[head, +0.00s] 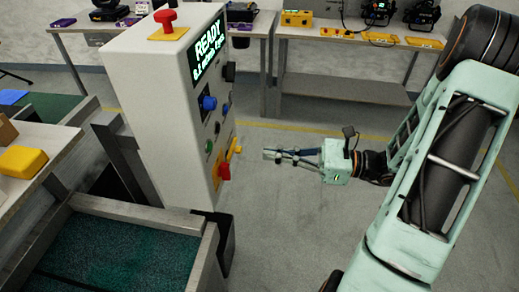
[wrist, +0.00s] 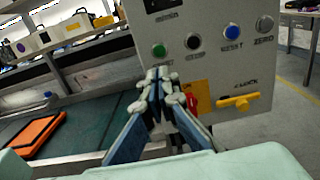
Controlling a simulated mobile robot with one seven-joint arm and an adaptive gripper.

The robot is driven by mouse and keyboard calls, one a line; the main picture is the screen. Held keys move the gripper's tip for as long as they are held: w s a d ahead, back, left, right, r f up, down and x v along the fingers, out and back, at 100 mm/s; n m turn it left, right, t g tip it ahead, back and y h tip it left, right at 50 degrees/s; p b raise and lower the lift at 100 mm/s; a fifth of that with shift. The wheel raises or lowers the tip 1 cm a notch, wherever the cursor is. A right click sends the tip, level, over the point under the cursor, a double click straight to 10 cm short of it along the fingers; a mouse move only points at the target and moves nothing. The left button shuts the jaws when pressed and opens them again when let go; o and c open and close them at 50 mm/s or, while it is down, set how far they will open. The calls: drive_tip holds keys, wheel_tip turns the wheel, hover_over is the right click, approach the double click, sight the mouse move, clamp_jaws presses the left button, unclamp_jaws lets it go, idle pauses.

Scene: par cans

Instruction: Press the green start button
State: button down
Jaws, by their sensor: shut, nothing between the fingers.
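The green button (wrist: 158,50) sits at the left of a row of buttons on the grey panel in the wrist view. In the head view it shows as a small green disc (head: 209,146) on the side of the cabinet. My gripper (head: 267,154) is shut and empty, to the right of the cabinet with a gap between. In the wrist view the closed fingertips (wrist: 158,76) point at the panel and appear just below the green button. The button's face is not covered.
The cabinet (head: 150,80) has a lit READY screen (head: 208,55) and a red top button (head: 165,18).

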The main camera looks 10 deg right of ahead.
sight(212, 147)
drive_tip(key=p+x, duration=0.1)
drive_tip(key=x, duration=1.1)
drive_tip(key=shift+a, duration=0.15)
